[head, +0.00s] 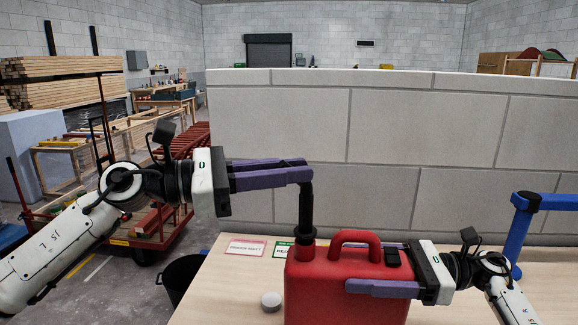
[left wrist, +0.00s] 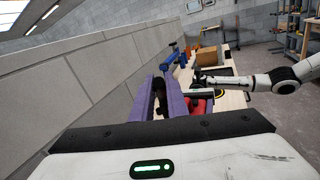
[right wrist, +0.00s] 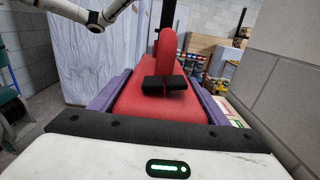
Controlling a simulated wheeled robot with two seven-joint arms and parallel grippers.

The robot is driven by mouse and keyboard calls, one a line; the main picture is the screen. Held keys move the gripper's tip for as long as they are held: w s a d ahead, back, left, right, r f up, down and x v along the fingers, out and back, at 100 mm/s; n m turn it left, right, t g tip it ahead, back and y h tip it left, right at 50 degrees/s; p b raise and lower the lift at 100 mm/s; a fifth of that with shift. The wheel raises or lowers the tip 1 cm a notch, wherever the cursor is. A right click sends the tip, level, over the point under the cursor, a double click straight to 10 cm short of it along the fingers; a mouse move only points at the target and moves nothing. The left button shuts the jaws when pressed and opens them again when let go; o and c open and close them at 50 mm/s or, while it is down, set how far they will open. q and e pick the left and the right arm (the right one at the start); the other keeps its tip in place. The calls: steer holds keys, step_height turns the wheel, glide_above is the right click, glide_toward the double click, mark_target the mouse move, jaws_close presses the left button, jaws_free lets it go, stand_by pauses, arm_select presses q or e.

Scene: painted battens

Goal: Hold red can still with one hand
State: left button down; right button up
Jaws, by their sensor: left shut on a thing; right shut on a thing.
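The red can (head: 318,285) stands upright on the light wooden table, with a red handle on top. My right gripper (head: 352,268) is shut on the can's body from the right, one purple finger along each side. In the right wrist view the red can (right wrist: 150,104) fills the space between the fingers. A black spout (head: 306,212) rises from the can's top left and bends at its upper end. My left gripper (head: 304,170) is shut on the spout's upper end. In the left wrist view the spout (left wrist: 160,92) is between the purple fingers.
A white round cap (head: 271,301) lies on the table (head: 225,280) left of the can. Two cards, one pink-edged (head: 245,248) and one green-edged (head: 282,251), lie behind it. A blue frame (head: 535,203) stands at the right. A block wall (head: 400,140) closes the back.

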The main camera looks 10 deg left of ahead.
arm_select(q)
steer(key=shift+f, duration=0.85)
steer(key=c, duration=1.7)
jaws_free()
steer(key=shift+o, duration=0.2)
steer(key=shift+a, duration=0.1)
steer(key=v, duration=1.2)
arm_select(e)
steer(key=o, duration=2.4)
